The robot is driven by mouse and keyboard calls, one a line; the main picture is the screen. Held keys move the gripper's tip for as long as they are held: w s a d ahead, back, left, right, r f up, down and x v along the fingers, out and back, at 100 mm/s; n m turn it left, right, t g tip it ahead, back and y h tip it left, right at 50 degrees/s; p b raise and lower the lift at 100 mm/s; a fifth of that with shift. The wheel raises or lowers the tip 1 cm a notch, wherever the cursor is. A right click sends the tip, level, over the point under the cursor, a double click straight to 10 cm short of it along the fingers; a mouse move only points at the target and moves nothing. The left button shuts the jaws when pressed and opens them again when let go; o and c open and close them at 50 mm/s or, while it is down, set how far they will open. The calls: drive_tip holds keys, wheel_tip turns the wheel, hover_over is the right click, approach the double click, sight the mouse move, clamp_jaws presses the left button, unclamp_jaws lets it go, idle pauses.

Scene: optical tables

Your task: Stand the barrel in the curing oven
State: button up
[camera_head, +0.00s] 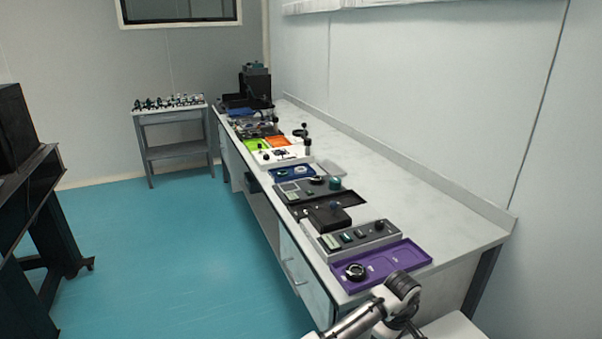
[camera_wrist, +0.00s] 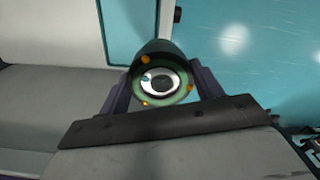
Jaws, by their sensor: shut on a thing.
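My gripper (camera_wrist: 164,92) is shut on the barrel (camera_wrist: 152,53) in the wrist view. The barrel is a dark cylinder with a green inner ring, orange dots and a shiny lens facing the camera. A finger lies on each side of it. In the head view my arm shows at the bottom right, near the front corner of the bench; the barrel cannot be made out there. No curing oven can be named for certain. A small black box (camera_head: 328,217) sits on the bench, and a larger black box (camera_head: 15,130) stands at the left edge.
The long bench (camera_head: 389,173) carries a purple tray (camera_head: 405,258) with a black ring (camera_head: 355,271), a grey control panel (camera_head: 372,234) and several trays farther back. Its wall side is clear. A side table (camera_head: 170,117) stands at the back. The blue floor is open.

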drive_tip(key=s+a+f+m+b, duration=0.1)
drive_tip(key=a+f+m, duration=0.3)
drive_tip(key=a+f, duration=0.5)
drive_tip(key=s+a+f+m+b, duration=0.1)
drive_tip(key=s+a+f+m, duration=0.2)
drive_tip(key=a+f, duration=0.7)
drive_tip(key=a+m, duration=0.1)
drive_tip(key=a, duration=0.2)
drive_tip(key=shift+s, duration=0.25)
drive_tip(key=shift+a, duration=0.35)
drive_tip(key=w+d+r, duration=0.3)
drive_tip(key=w, duration=0.1)
drive_tip(key=shift+s+a+f, duration=0.75)
drive_tip(key=shift+s, duration=0.3)
drive_tip(key=shift+s+a+f, duration=0.75)
drive_tip(key=shift+s, duration=0.25)
